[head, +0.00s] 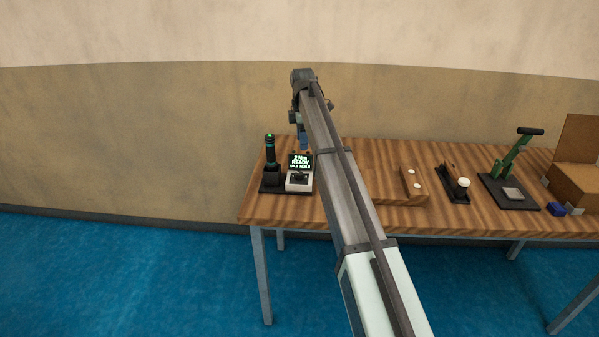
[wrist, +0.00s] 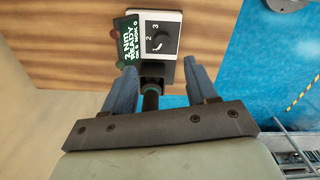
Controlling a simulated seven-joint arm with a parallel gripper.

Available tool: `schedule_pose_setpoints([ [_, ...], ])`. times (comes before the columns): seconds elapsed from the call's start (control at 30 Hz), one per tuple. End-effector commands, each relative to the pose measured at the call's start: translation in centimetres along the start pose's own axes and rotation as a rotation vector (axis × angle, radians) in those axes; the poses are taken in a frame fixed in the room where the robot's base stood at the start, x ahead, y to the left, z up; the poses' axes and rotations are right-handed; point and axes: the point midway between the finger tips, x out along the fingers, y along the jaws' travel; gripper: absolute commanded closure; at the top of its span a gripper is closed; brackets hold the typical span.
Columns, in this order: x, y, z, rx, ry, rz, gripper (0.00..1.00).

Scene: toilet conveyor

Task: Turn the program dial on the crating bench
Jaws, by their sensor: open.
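The program dial (wrist: 160,41) is a round black knob on a white-faced box (head: 298,184) at the left end of the bench. Numbers 1, 2 and 3 sit beside it; I cannot tell its exact pointer angle. A dark display (head: 300,160) behind it reads "2 Nm READY" in green, and also shows in the wrist view (wrist: 128,42). My gripper (head: 303,142) is above the box. In the wrist view my gripper (wrist: 160,67) is open, its blue fingers apart, with the dial beyond the tips. Nothing is visibly gripped.
A black upright tool (head: 270,152) with a green light stands left of the box; a dark cylinder (wrist: 151,98) shows between my fingers. Right along the wooden bench (head: 345,158) are a wooden block (head: 408,184), a green-levered press (head: 515,157) and a cardboard box (head: 577,184).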

Motion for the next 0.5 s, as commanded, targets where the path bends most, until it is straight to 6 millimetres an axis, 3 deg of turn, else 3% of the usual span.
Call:
schedule_pose_setpoints([
  [0.1,0.1,-0.1,-1.1,-0.031,0.006,-0.008,0.43],
  [0.27,1.4,-0.2,-1.1,-0.033,0.007,-0.010,0.43],
  [0.5,5.4,-0.2,-1.1,-0.031,0.006,-0.010,0.43],
])
